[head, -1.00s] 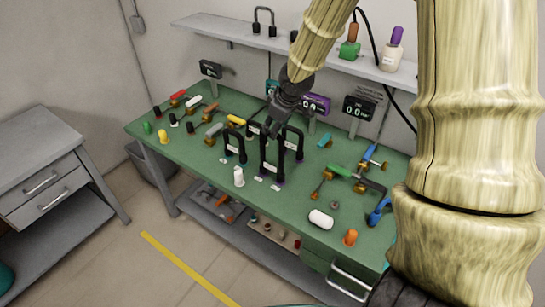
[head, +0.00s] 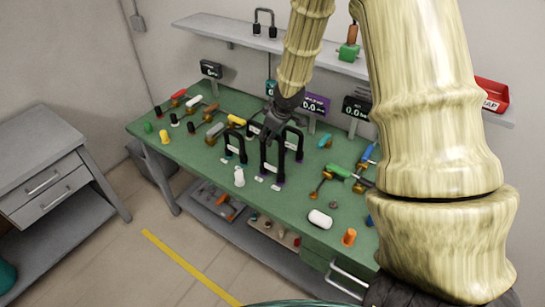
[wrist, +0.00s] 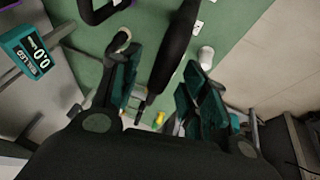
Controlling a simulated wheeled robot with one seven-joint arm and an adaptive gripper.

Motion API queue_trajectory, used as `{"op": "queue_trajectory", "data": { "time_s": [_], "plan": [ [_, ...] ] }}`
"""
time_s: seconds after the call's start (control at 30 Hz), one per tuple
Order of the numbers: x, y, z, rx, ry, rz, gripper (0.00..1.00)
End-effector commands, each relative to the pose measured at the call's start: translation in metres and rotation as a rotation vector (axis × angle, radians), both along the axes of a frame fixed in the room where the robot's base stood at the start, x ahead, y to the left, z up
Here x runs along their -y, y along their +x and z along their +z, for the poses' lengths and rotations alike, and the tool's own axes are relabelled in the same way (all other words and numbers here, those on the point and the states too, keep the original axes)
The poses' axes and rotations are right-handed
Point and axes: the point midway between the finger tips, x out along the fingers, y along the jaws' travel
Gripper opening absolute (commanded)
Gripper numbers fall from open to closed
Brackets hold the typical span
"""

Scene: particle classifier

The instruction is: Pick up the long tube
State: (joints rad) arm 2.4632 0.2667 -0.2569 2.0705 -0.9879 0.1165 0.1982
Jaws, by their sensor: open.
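Several black U-shaped tubes stand upright near the middle of the green bench; the tall one (head: 263,158) looks like the long tube. My gripper (head: 270,128) is over these tubes in the head view and hides part of their tops. In the wrist view my gripper (wrist: 163,95) is open, with its two teal-padded fingers spread. A thick black tube (wrist: 177,45) runs between and beyond the fingers, with visible space on both sides. I cannot tell how far below the fingertips it is.
A shorter black U-tube (head: 235,145) stands to the left, and a white bottle (head: 239,177) in front. Coloured valves and fittings lie left and right on the bench (head: 205,165). Small gauge displays (head: 316,105) stand behind. A shelf (head: 225,33) runs along the wall.

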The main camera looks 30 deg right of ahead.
Motion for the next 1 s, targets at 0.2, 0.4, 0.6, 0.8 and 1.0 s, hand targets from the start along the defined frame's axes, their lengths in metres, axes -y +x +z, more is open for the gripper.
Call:
{"op": "queue_trajectory", "data": {
  "time_s": [0.2, 0.4, 0.6, 0.8, 1.0],
  "plan": [
    [0.0001, 0.0009, -0.0019, 0.001, 0.0, 0.0, 0.44],
    [0.0003, 0.0008, -0.0018, 0.001, 0.0, 0.0, 0.26],
    [0.0004, 0.0007, -0.0018, 0.001, 0.0, 0.0, 0.0],
    [0.0005, 0.0009, -0.0014, 0.001, 0.0, 0.0, 0.0],
    [0.0004, 0.0012, 0.0003, 0.002, 0.001, -0.001, 0.0]
  ]
}}
